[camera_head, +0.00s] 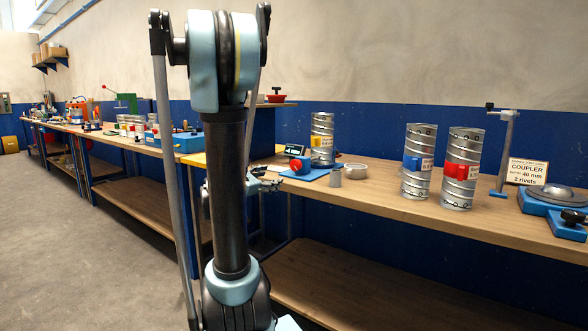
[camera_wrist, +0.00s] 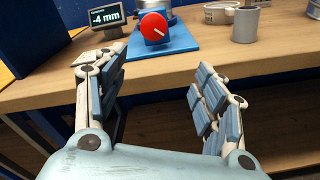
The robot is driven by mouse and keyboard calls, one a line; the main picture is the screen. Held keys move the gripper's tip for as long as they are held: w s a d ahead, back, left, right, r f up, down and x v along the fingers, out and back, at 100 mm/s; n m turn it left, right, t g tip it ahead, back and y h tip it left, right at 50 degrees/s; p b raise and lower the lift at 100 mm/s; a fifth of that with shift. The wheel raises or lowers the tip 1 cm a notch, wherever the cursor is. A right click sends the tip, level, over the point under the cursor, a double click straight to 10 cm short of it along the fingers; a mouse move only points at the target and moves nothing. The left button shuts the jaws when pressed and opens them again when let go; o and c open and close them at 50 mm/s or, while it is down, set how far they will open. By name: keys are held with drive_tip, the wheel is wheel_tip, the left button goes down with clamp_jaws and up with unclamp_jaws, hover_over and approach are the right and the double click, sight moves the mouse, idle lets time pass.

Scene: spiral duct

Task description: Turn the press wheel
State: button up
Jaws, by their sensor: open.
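A red wheel (camera_wrist: 152,27) with a pale line on its face sits on a blue base plate (camera_wrist: 172,44) near the front of the bench. I take it for the press wheel; it also shows in the head view (camera_head: 296,164). A small display (camera_wrist: 105,17) to its left reads "-4 mm". My gripper (camera_wrist: 160,68) is open and empty, its two fingers spread wide. It is short of the bench edge, apart from the wheel, which shows beyond and between the fingertips. In the head view my gripper (camera_head: 265,182) is left of the wheel, partly hidden by my arm.
Silver spiral ducts (camera_head: 418,162) stand farther right, by a coupler sign (camera_head: 527,171). The wooden bench (camera_head: 385,195) has an open lower shelf (camera_head: 350,285).

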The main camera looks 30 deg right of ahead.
sight(294, 166)
drive_tip(key=shift+n+h, duration=0.3)
drive_tip(key=shift+n, duration=0.3)
drive_tip(key=x, duration=1.2)
drive_tip(key=w+r+x, duration=0.1)
drive_tip(key=x, duration=0.5)
drive_tip(key=shift+w+a+r, duration=0.1)
drive_tip(key=shift+w, duration=0.05)
drive_tip(key=c, duration=1.1)
